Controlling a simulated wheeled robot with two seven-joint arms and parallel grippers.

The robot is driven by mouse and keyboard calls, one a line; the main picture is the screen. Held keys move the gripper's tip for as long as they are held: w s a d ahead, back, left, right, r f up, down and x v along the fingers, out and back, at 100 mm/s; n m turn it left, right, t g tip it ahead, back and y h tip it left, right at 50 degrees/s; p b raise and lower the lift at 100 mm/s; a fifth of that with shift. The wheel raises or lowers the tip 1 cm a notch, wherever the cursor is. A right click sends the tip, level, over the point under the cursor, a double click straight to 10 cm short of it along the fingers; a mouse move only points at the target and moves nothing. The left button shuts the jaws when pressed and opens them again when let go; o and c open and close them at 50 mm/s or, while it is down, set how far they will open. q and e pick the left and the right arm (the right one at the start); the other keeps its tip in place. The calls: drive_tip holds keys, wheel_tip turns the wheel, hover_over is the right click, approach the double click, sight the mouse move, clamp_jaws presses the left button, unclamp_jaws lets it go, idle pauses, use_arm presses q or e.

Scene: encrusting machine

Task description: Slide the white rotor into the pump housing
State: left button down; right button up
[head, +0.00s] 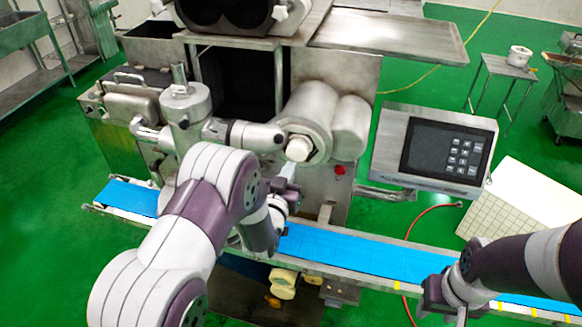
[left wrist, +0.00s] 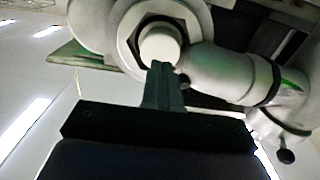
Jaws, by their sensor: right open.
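The white rotor (head: 297,149) shows as a pale round end in the mouth of the metal pump housing (head: 305,112). In the left wrist view the rotor (left wrist: 160,45) sits inside the dark-edged ring of the housing (left wrist: 128,58), its end sticking out. How deep it sits cannot be told. My left gripper (head: 289,174) is just below the rotor, partly hidden by my arm. In the left wrist view its fingers (left wrist: 163,68) are together, tips at the rotor's lower edge; touching or not is unclear. My right gripper (head: 440,302) is open, over the conveyor's right part, away from the rotor.
A blue conveyor belt (head: 365,255) runs across the front of the machine. A control panel (head: 445,147) stands to the right of the housing. A metal pipe joint (head: 185,105) is left of it. A red hose (head: 412,225) lies on the green floor.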

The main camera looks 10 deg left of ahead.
use_arm(q)
drive_tip(key=shift+w+f+b, duration=0.1)
drive_tip(key=shift+w+b, duration=1)
drive_tip(key=shift+w, duration=1.45)
drive_tip(key=p, duration=0.1)
approach(296, 154)
drive_tip(key=shift+s, duration=1)
drive_tip(key=shift+f, duration=0.15)
